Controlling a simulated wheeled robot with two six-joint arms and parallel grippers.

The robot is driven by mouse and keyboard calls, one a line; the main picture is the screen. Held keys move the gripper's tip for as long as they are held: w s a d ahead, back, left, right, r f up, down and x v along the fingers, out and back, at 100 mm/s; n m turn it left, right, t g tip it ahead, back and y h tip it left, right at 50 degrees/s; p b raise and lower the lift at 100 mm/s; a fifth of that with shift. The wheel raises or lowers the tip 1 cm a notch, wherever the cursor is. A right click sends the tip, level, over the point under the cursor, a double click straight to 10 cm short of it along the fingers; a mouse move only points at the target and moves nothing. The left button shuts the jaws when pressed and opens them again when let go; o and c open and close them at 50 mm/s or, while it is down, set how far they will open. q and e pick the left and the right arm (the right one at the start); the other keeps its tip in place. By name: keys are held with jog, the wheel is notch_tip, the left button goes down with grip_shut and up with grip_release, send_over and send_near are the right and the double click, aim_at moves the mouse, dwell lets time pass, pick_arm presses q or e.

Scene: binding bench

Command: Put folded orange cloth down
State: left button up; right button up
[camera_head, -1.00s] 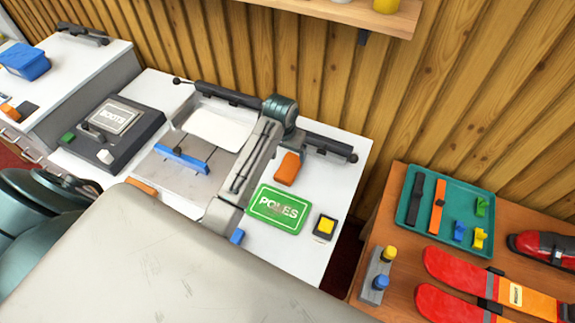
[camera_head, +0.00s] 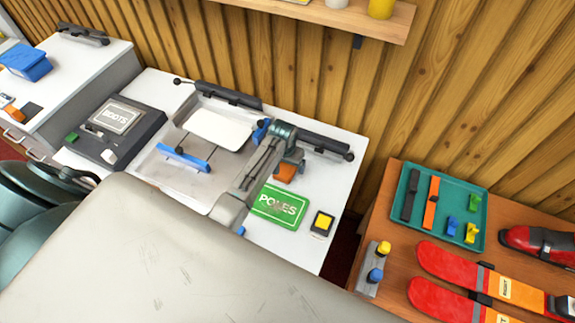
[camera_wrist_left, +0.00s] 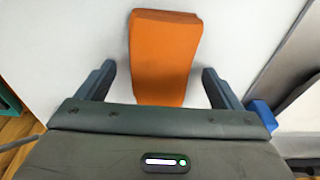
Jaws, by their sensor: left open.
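The folded orange cloth (camera_head: 285,173) lies on the white bench top, just behind the green POLES mat. In the left wrist view the cloth (camera_wrist_left: 165,50) is a flat orange block between the two fingers. My left gripper (camera_wrist_left: 158,72) is open, with a finger on each side of the cloth and white gaps between them and it. In the head view my left gripper (camera_head: 289,160) is low over the cloth and hides part of it. My right gripper is not in view.
The green POLES mat (camera_head: 279,206) and a yellow button box (camera_head: 321,223) are in front. A black BOOTS device (camera_head: 115,125) stands left. A teal tray (camera_head: 413,238) with straps and clips sits on the wooden table at right. A wall shelf (camera_head: 320,14) hangs above.

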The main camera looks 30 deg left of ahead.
pick_arm(q)
jog(key=c, duration=1.2)
jog(key=shift+o, duration=0.2)
jog(key=shift+r, duration=0.1)
